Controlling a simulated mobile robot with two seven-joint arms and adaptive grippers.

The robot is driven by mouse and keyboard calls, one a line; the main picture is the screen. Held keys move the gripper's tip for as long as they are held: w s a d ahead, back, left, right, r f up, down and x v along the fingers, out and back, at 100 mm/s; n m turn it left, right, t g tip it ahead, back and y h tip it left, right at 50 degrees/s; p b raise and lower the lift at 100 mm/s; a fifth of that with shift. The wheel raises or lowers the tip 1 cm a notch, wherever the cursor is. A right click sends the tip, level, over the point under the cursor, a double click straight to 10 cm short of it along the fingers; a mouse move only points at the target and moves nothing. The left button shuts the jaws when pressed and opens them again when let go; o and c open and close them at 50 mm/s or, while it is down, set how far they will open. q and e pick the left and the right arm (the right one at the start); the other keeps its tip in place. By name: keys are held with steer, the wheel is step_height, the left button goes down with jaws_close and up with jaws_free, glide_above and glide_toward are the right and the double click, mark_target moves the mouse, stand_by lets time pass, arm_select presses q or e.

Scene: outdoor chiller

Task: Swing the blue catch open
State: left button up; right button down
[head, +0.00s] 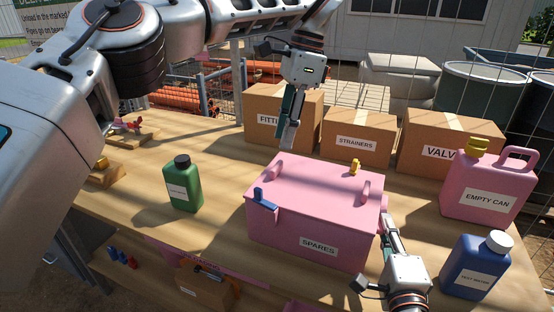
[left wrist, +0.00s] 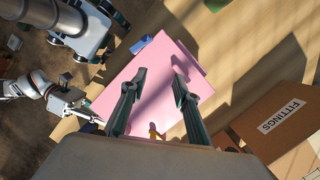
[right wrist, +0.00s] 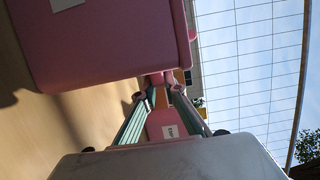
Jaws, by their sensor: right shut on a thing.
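The blue catch (head: 262,199) sits at the front left edge of the pink box (head: 318,244) labelled SPARES; it also shows in the left wrist view (left wrist: 142,42). The lid (head: 310,183) is down.
A green bottle (head: 183,186) stands left of the box. Cartons (head: 362,146) line the back. A pink can (head: 487,187) and a blue bottle (head: 472,267) stand at right. Bare bench (head: 220,235) lies between the green bottle and the box.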

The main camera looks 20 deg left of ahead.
arm_select(q)
steer(key=s+a+m, duration=0.1)
steer(key=s+m, duration=0.1)
steer(key=m, duration=0.5)
steer(key=m+t+h, duration=0.2)
steer(key=m, duration=1.8)
glide_toward(258, 188)
step_height(258, 188, down, 9)
steer(key=shift+w+a+f, duration=0.1)
jaws_close()
